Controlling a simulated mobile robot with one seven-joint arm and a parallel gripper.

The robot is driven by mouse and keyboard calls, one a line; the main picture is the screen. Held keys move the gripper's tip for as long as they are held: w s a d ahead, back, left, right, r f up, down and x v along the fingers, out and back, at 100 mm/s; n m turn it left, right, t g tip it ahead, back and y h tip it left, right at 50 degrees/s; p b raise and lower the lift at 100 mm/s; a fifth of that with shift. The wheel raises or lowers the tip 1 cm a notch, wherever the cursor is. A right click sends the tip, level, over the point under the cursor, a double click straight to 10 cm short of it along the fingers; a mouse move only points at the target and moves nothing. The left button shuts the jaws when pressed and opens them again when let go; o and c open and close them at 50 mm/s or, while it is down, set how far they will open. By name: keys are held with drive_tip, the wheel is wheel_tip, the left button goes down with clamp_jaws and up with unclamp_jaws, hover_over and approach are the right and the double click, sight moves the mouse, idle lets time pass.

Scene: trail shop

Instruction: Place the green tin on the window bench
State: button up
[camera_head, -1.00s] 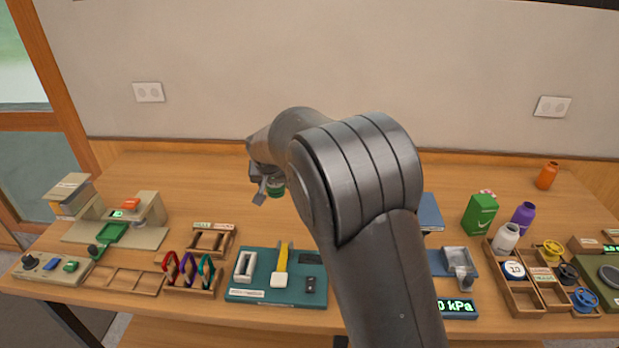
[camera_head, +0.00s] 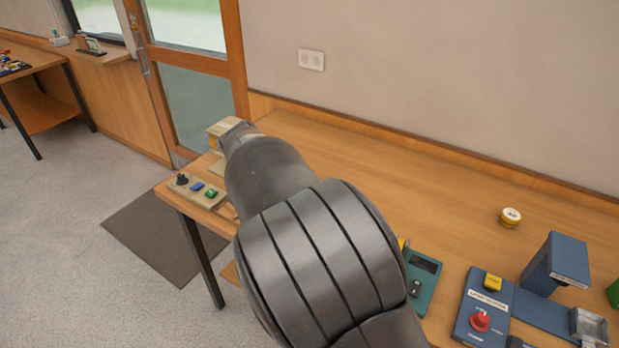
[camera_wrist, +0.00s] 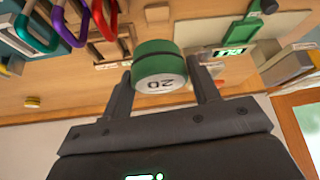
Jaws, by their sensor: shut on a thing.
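The green tin (camera_wrist: 158,60) is a short round tin with a white end marked 20. In the wrist view it sits between the two fingers of my gripper (camera_wrist: 161,80), which is shut on it. In the head view my arm hides the tin and the fingers. A wooden ledge under the window (camera_head: 112,58), which looks like the window bench, is at the upper left of the head view, beyond the door. It carries a small device and a dark stand. The gripper is still over the long workbench, well apart from that ledge.
The long workbench (camera_head: 390,165) holds a button box (camera_head: 197,190), a yellow tin (camera_head: 510,217) and a blue lamp tester (camera_head: 484,305). A side table (camera_head: 30,68) stands at the far left. Carpet with a dark mat (camera_head: 160,235) lies open between.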

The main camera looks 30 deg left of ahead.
drive_tip(key=shift+s+a+f, duration=0.3)
drive_tip(key=shift+s+f, duration=0.1)
drive_tip(key=shift+f, duration=1.65)
drive_tip(key=shift+s+a+f, duration=0.25)
drive_tip(key=shift+s+f, duration=0.2)
drive_tip(key=shift+f, duration=1.65)
drive_tip(key=shift+s+a+f, duration=0.3)
drive_tip(key=shift+s+f, duration=0.1)
drive_tip(key=shift+f, duration=1.65)
drive_tip(key=shift+f, duration=0.2)
drive_tip(key=shift+f, duration=0.35)
